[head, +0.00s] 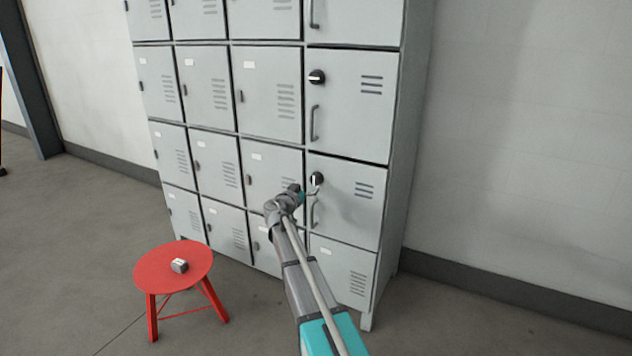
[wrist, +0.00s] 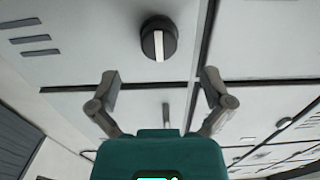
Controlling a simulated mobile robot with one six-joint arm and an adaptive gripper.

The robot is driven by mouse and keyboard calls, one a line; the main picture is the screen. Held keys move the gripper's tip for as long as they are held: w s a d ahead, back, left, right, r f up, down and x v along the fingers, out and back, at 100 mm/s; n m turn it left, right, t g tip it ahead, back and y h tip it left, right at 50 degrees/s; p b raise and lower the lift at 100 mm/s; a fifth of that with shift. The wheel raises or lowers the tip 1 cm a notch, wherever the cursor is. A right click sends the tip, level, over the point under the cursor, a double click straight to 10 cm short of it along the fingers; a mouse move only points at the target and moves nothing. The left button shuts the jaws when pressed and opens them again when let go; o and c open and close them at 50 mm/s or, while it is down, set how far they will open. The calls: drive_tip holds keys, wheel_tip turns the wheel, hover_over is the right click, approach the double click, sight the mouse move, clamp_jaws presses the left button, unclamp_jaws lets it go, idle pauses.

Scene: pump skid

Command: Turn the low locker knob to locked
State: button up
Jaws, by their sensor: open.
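The low locker knob (head: 317,180) is a round black knob with a white pointer stripe, on the lower right-column door. Its stripe stands about upright in the head view. In the wrist view, the knob (wrist: 158,40) is large near the top centre, and its stripe runs vertically from the middle to the lower rim. My gripper (head: 312,192) is just in front of that door, beside and below the knob in the head view. In the wrist view, my gripper's fingers (wrist: 160,82) are spread wide with nothing between them. The knob lies beyond the fingertips, apparently untouched.
A similar knob (head: 317,76) with a near-horizontal stripe is on the door above. Vertical handles (head: 315,123) sit below the knobs; the lower one is close to my gripper. A red stool (head: 172,268) with a small grey object (head: 180,265) stands left. Floor at right is clear.

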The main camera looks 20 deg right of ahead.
sight(314, 180)
drive_tip(key=shift+x, duration=2.85)
